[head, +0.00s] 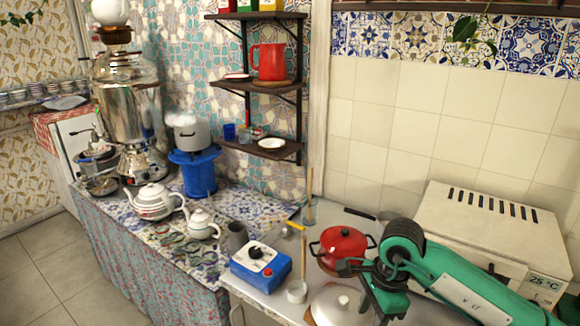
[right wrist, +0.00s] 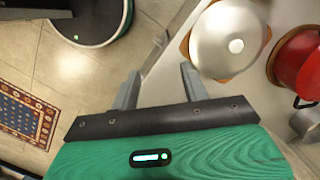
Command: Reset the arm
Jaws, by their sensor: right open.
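My right arm comes in from the right in the head view, over the counter. My right gripper (head: 384,303) points down in front of the red pot and beside the silver lid. The silver lid (right wrist: 231,40) and the red pot (right wrist: 300,66) lie to the right of the fingers there. My left gripper is in neither view.
The red pot (head: 342,247) and silver lid (head: 336,304) are close to my right arm. A white oven-like box (head: 490,228) stands behind it. A blue box (head: 260,266), white teapots (head: 153,202) and a samovar (head: 133,110) stand further left. Shelves hang above.

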